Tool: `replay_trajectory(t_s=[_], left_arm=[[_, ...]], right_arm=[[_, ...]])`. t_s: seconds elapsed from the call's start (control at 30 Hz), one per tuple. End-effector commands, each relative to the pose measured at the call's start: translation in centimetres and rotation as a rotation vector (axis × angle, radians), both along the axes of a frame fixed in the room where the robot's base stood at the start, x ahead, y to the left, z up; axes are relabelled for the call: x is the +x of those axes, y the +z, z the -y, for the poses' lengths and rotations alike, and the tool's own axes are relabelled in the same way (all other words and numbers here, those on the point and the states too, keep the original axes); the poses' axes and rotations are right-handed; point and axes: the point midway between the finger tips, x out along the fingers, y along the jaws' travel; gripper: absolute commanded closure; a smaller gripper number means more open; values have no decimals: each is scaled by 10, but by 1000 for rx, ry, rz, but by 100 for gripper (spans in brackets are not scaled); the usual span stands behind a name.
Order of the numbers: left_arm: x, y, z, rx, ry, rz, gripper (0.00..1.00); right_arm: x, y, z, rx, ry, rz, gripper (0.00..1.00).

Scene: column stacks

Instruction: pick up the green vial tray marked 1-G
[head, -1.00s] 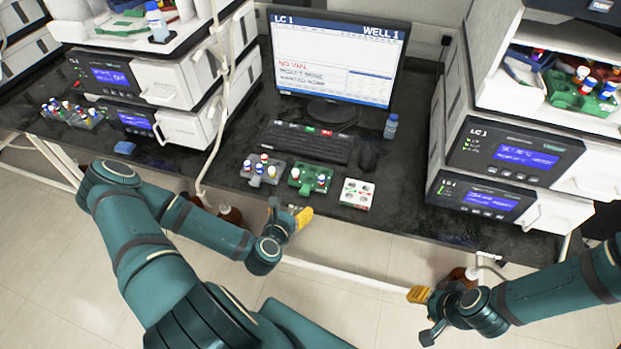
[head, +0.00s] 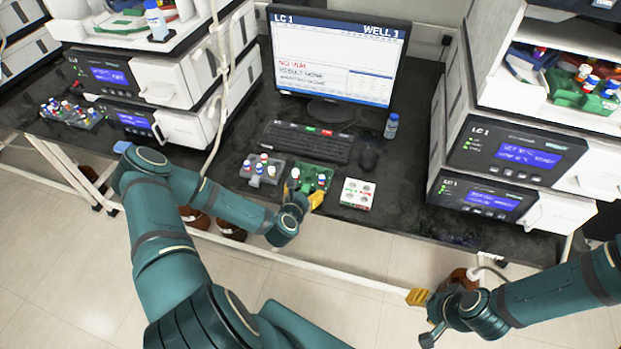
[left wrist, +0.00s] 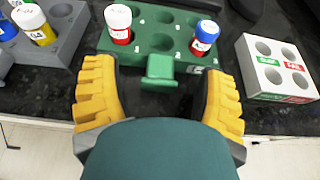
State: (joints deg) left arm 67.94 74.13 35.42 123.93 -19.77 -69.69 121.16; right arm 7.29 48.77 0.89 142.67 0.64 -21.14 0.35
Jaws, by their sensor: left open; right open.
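The green vial tray (head: 311,177) sits on the black bench in front of the keyboard and holds a few vials. My left gripper (head: 303,190) is open at the tray's near edge. In the left wrist view its yellow fingers (left wrist: 158,88) stand apart on either side of the tab, not closed on it. My right gripper (head: 432,312) is open and empty, off the bench's front edge.
A grey vial tray (head: 262,170) stands left of the green tray. A white block with round wells (head: 357,194) stands to its right. A keyboard (head: 305,142), monitor (head: 337,62), mouse (head: 368,158) and small bottle (head: 391,126) are behind. Instrument stacks flank the bench on both sides.

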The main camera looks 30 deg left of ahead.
Motion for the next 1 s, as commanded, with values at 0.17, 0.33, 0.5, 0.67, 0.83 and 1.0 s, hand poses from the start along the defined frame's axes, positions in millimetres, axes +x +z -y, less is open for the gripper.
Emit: replay_trajectory(t_s=[0.17,0.33,0.5,0.67,0.83,1.0], left_arm=[[0,0,0,0,0,0,45],[0,0,0,0,1,0,100],[0,0,0,1,1,1,100],[0,0,0,1,1,0,100],[0,12,-1,2,1,2,100],[0,44,-1,2,1,3,100]], right_arm=[[0,0,0,0,0,0,53],[0,0,0,0,0,0,53],[0,0,0,0,0,0,53],[0,0,0,0,0,1,53],[1,3,0,0,-2,2,53],[3,9,0,-2,-4,6,53]])
